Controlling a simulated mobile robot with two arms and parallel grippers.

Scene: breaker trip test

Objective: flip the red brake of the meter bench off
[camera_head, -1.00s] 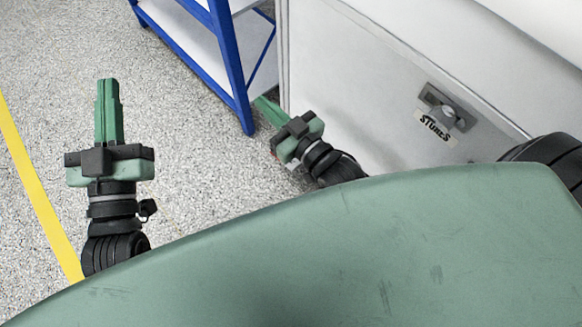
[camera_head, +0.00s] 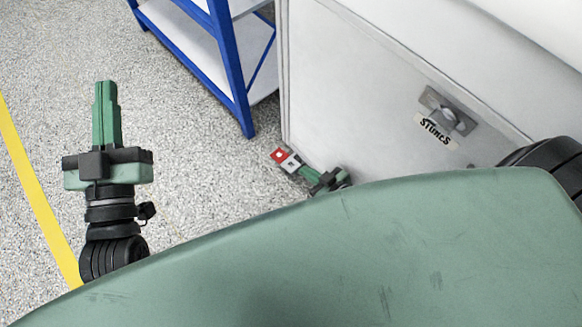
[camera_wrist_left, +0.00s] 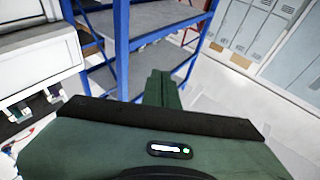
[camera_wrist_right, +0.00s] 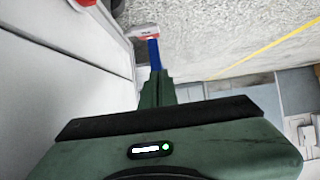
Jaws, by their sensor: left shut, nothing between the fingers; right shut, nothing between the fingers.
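A small red part (camera_head: 279,155) with a pale spot sits beside a white plate (camera_head: 291,164) at the lower front corner of the pale grey bench (camera_head: 350,90). I cannot tell which way the red part is set. My right gripper (camera_head: 304,170) is shut and empty, its tips close to the white plate in the head view; I cannot tell if they touch. The right wrist view shows its shut fingers (camera_wrist_right: 157,85) alongside a pale panel. A red piece (camera_wrist_right: 85,3) shows at that view's top edge. My left gripper (camera_head: 105,90) is shut and empty over open floor.
A blue-framed shelf (camera_head: 235,75) stands left of the bench. A grey latch (camera_head: 447,108) with a lettered label is on the bench face. Speckled floor is clear at left, with a yellow line (camera_head: 35,190). Grey lockers (camera_wrist_left: 290,55) show in the left wrist view.

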